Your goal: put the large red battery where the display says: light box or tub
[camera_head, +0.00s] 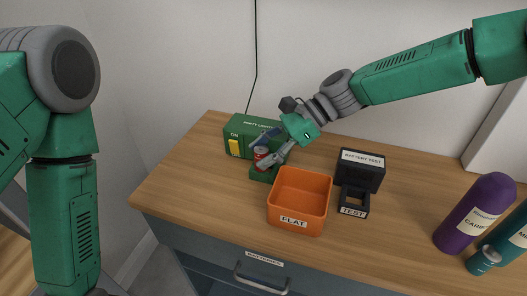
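The large red battery (261,154) stands upright at the front of the green light box (238,136), over its low green holder (262,175). My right gripper (264,152) is there, its fingers on either side of the battery. I cannot tell whether they press on it or stand slightly apart. The orange tub (284,212), labelled FLAT, looks empty. The black battery tester (362,171) stands right of the tub with an empty-looking TEST cradle (354,201); its display is dark and I read no result. My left gripper is out of view.
A purple bottle (474,212) and a teal bottle (505,240) stand at the right of the wooden top (395,235). A drawer labelled BATTERIES (262,277) is below the front edge. The wall is close behind. The left part of the top is clear.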

